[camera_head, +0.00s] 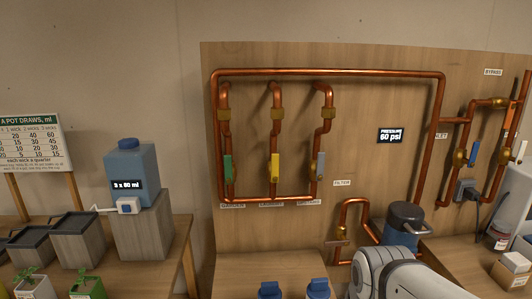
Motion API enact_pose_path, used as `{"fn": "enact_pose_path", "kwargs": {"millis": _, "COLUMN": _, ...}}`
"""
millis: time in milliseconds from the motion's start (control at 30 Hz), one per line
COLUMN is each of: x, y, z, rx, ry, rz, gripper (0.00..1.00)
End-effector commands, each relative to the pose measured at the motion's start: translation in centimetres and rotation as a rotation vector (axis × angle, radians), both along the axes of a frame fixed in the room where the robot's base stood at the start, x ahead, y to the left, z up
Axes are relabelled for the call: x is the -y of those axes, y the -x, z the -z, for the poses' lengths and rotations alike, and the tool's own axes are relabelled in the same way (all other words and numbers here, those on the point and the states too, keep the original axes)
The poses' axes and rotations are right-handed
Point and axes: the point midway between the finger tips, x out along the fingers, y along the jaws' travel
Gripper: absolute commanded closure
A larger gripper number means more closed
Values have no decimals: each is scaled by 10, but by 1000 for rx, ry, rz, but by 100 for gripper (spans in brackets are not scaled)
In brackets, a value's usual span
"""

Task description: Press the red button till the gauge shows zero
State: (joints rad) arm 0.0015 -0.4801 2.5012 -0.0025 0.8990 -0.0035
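The gauge display (390,135) is a black plate on the wooden board that reads "PRESSURE 60 psi". I cannot make out a red button for certain. A blue canister with a dark cap (406,216) stands below the display, beside the "FILTER" label (342,183), and its lower part is hidden by my arm. My white arm reaches in at the bottom right, in front of the canister. My gripper is not in view.
Copper pipes carry green (228,168), yellow (275,167) and grey (320,165) valve handles. A blue handle (474,153) is at the right. A blue tank (131,177) and planters stand left. Two blue-capped items (270,290) are at the bottom middle.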

Motion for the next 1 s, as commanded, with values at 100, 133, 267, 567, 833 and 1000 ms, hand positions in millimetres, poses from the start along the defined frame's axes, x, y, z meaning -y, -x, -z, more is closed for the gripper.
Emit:
{"fn": "enact_pose_path", "kwargs": {"millis": 100, "x": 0, "y": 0, "z": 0, "rx": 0, "ry": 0, "rz": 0, "gripper": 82}}
{"fn": "enact_pose_path", "kwargs": {"millis": 133, "x": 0, "y": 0, "z": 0, "rx": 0, "ry": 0, "rz": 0, "gripper": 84}}
{"fn": "enact_pose_path", "kwargs": {"millis": 267, "x": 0, "y": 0, "z": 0, "rx": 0, "ry": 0, "rz": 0, "gripper": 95}}
{"fn": "enact_pose_path", "kwargs": {"millis": 567, "x": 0, "y": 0, "z": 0, "rx": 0, "ry": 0, "rz": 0, "gripper": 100}}
{"fn": "enact_pose_path", "kwargs": {"millis": 833, "x": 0, "y": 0, "z": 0, "rx": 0, "ry": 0, "rz": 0, "gripper": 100}}
{"fn": "enact_pose_path", "kwargs": {"millis": 1000, "x": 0, "y": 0, "z": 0, "rx": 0, "ry": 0, "rz": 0, "gripper": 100}}
